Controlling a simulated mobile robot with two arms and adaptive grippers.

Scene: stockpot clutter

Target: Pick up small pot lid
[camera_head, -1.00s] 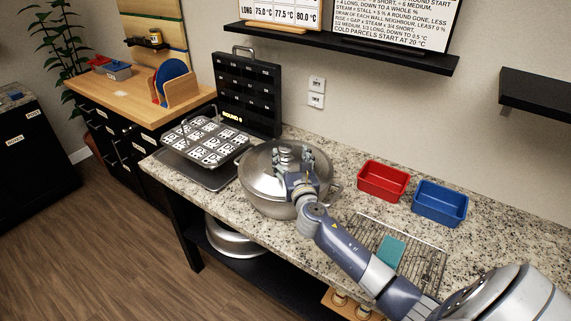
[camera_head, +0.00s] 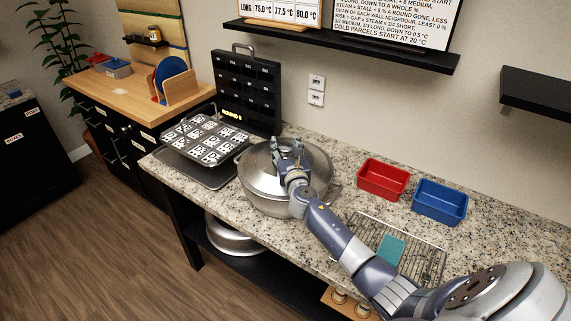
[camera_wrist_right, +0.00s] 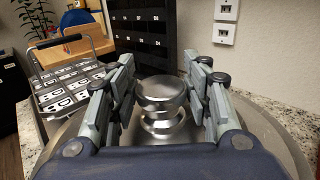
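The steel pot lid (camera_head: 317,166) sits on the large silver stockpot (camera_head: 262,205) on the granite counter. Its round metal knob (camera_wrist_right: 161,96) stands upright in the right wrist view, with the lid's surface (camera_wrist_right: 268,130) below and around it. My right gripper (camera_head: 287,148) is over the lid, and it also shows in the right wrist view (camera_wrist_right: 160,82). Its two fingers are spread on either side of the knob, with gaps between them and the metal. The arm hides part of the lid in the head view. My left gripper is not in view.
A tray of labelled parcels (camera_head: 210,140) stands left of the pot, before a black board (camera_head: 248,90). Right of the pot are a red bin (camera_head: 383,180), a blue bin (camera_head: 439,203) and a wire rack (camera_head: 428,262) with a teal block (camera_head: 390,250).

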